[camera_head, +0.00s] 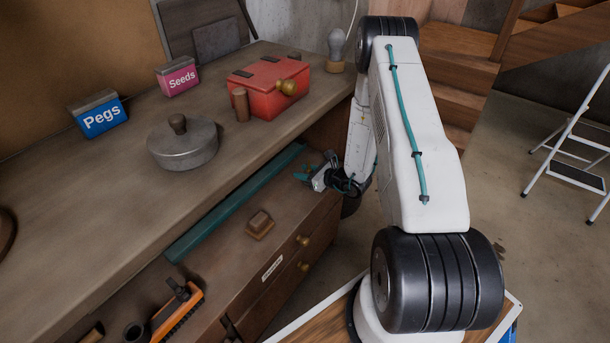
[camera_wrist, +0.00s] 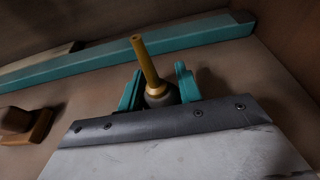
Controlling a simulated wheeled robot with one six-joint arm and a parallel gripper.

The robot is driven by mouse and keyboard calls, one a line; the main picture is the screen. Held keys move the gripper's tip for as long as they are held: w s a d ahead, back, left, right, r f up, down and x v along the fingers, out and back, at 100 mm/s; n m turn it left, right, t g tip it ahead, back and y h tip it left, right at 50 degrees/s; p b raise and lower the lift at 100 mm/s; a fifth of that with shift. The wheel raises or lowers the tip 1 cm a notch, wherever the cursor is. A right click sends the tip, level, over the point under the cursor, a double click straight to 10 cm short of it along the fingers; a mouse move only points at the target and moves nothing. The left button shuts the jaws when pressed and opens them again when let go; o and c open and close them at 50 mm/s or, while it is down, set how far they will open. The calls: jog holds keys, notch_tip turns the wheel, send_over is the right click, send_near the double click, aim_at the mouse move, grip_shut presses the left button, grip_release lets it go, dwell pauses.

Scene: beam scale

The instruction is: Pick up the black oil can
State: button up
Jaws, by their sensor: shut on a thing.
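The black oil can (camera_wrist: 160,97) shows in the wrist view, with a dark rounded body and a brass spout pointing up and slightly left. My gripper (camera_wrist: 159,86) has one teal finger on each side of the can and is shut on it. The can's lower part is hidden behind the gripper's grey edge, so I cannot tell whether it touches the surface below. In the head view my gripper (camera_head: 316,177) is low over the lower shelf (camera_head: 215,270), near its right end. I cannot make out the can there.
A long teal bar (camera_head: 235,205) lies along the shelf's back, and a small wooden block (camera_head: 260,223) sits nearby. The worktop (camera_head: 110,205) above holds a lidded pot (camera_head: 183,145) and a red box (camera_head: 268,88), and overhangs the shelf.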

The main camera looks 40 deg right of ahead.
notch_tip(320, 180, up, 2)
jog(key=shift+r, duration=0.25)
jog(key=s+a+r, duration=0.1)
jog(key=s+a, duration=0.3)
jog(key=s, duration=1.1)
jog(key=shift+s+a+r, duration=0.15)
jog(key=shift+s, duration=0.1)
